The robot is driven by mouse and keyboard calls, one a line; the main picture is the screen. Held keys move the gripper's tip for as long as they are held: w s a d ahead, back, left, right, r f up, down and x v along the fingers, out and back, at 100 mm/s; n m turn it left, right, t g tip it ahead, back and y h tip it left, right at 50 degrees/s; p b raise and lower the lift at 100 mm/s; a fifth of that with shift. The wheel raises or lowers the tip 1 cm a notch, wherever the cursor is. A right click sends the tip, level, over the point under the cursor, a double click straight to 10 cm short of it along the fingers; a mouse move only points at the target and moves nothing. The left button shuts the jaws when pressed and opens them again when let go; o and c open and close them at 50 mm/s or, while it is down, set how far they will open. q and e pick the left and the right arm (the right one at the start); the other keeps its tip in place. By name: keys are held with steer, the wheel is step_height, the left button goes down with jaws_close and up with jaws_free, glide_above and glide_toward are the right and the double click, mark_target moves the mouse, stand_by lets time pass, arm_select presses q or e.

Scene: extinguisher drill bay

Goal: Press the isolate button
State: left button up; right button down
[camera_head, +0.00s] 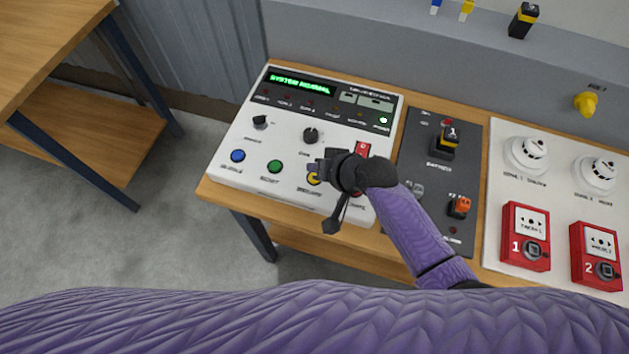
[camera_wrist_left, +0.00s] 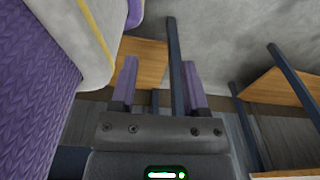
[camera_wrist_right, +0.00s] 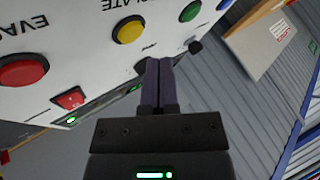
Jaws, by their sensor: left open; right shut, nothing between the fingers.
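The yellow isolate button (camera_head: 314,180) is on the front row of the white control panel (camera_head: 228,160), partly hidden by my right gripper in the head view. In the right wrist view the yellow button (camera_wrist_right: 129,32) shows whole, with "LATE" readable on its label. My right gripper (camera_head: 316,168) is over the panel by this button. In the right wrist view its fingers (camera_wrist_right: 161,64) are shut and empty, their tips beside the button in the picture; I cannot tell their height above the panel. My left gripper (camera_wrist_left: 160,75) is open and empty, away from the panel.
A green button (camera_head: 275,166) and blue button (camera_head: 238,156) sit left of the yellow one. A red button (camera_wrist_right: 23,70) is on its other side. Two knobs, including one black knob (camera_head: 310,135), stand behind. A dark switch panel (camera_head: 412,160) lies to the right.

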steer(key=shift+f+b, duration=0.3)
steer(key=shift+f, duration=0.5)
steer(key=shift+r, duration=0.1)
arm_select(q)
steer(key=shift+s+a+f, duration=0.1)
steer(key=shift+a+f, duration=0.3)
steer(key=shift+f, duration=0.2)
steer(key=shift+d, duration=0.1)
steer(key=shift+d, duration=0.4)
steer(key=shift+a, duration=0.5)
steer(key=shift+d, duration=0.3)
